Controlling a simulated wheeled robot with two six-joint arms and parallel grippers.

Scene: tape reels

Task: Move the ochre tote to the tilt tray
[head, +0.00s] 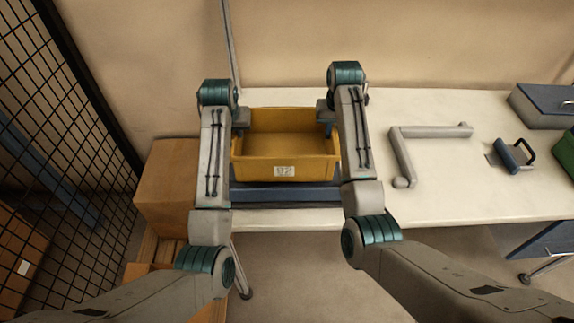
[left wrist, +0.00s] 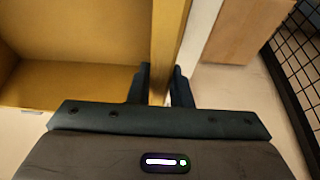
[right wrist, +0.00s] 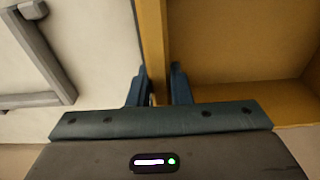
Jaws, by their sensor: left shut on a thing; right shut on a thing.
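A blue-grey flat piece (head: 285,193), which looks like the tilt tray, shows below the tote's front at the table's front edge. I cannot tell whether the tote touches it.
A grey L-shaped bar (head: 403,158) lies on the white table (head: 450,205) right of my right arm. Farther right are a blue-handled tool (head: 515,156) and a grey-blue box (head: 545,105). Cardboard boxes (head: 168,185) and a black mesh fence (head: 70,120) stand at the left.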

